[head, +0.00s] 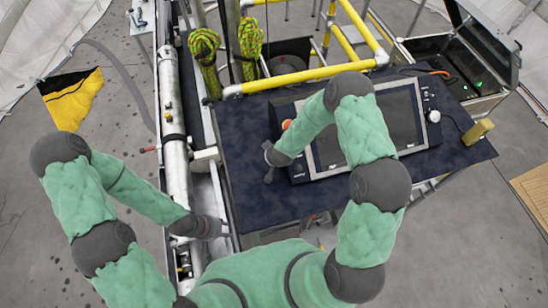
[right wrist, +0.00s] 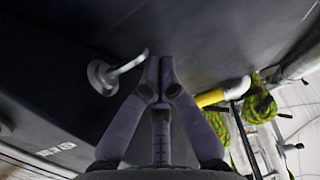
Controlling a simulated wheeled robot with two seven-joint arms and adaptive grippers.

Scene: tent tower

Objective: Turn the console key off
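The console (head: 297,172) with its large screen (head: 400,118) stands on the dark table. My right gripper (head: 268,176) is at the console's left front corner. In the right wrist view, my right gripper's fingers (right wrist: 160,66) are together, with nothing clearly visible between them. A pale metal piece with a round base and bent stem (right wrist: 104,76), possibly the key, is just left of the fingertips. Its stem end is close to the left finger; I cannot tell whether they touch. My left gripper (head: 212,227) is low at the left, by the metal pipe, its fingers unclear.
The dark table (head: 245,125) has bare surface left of the console. A red button (head: 286,125) is on the console's left side. A brass-coloured block (head: 478,131) sits at the table's right edge. Yellow rails (head: 300,77) and green ropes (head: 250,45) stand behind.

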